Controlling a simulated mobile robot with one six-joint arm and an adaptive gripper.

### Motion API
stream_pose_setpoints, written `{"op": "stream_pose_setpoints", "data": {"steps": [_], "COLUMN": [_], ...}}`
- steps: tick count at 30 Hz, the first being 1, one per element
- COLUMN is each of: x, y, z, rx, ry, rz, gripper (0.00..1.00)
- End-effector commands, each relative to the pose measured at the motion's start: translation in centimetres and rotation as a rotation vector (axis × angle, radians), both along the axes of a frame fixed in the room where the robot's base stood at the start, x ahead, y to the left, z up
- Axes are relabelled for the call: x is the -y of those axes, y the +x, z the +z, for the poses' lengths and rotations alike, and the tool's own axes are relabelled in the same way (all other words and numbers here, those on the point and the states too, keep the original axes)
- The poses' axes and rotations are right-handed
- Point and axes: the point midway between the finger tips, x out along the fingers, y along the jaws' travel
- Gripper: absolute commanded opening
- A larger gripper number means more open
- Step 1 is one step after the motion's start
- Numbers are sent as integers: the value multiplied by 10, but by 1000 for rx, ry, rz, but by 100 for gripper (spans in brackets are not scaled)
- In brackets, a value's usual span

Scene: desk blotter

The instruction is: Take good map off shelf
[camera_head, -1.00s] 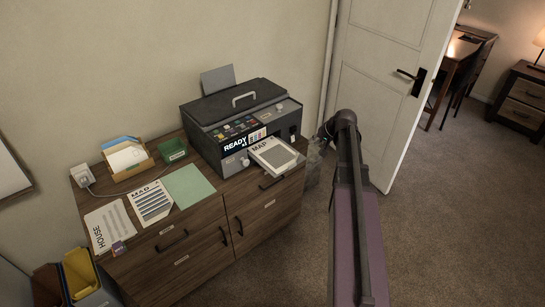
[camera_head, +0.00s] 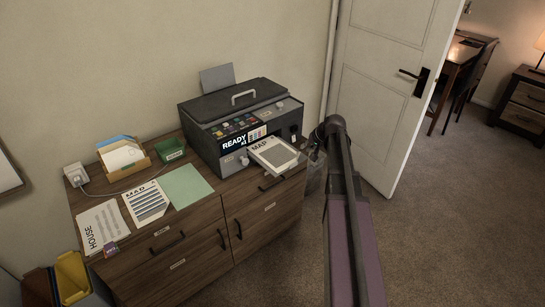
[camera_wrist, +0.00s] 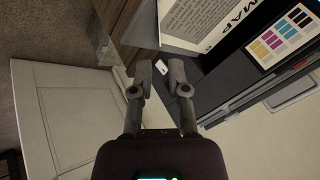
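A printed sheet marked MAP (camera_head: 275,154) lies on the printer's projecting output shelf in the head view. It also shows at the top of the wrist view (camera_wrist: 205,18), its lettering turned sideways. The dark printer (camera_head: 238,112) shows READY on its front. My gripper (camera_wrist: 160,71) is open and empty, its two dark fingers apart below the sheet in the wrist view and not touching it. In the head view my arm hides most of the gripper, to the right of the printer.
The wooden cabinet (camera_head: 190,252) also bears a HOUSE sheet (camera_head: 101,228), a green sheet (camera_head: 186,187), a paper holder (camera_head: 124,158) and a green box (camera_head: 171,149). A white door (camera_head: 385,85) stands open at right. Carpet (camera_head: 450,220) right of my arm is clear.

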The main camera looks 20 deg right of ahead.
Motion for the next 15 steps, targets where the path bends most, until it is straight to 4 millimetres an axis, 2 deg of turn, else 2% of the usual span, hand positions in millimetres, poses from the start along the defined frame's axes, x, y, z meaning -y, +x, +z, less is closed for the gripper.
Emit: {"op": "stream_pose_setpoints", "data": {"steps": [9,15], "x": [0,-1], "y": [0,3], "z": [0,-8], "rx": [0,0], "ry": [0,0], "rz": [0,0], "gripper": [21,21]}}
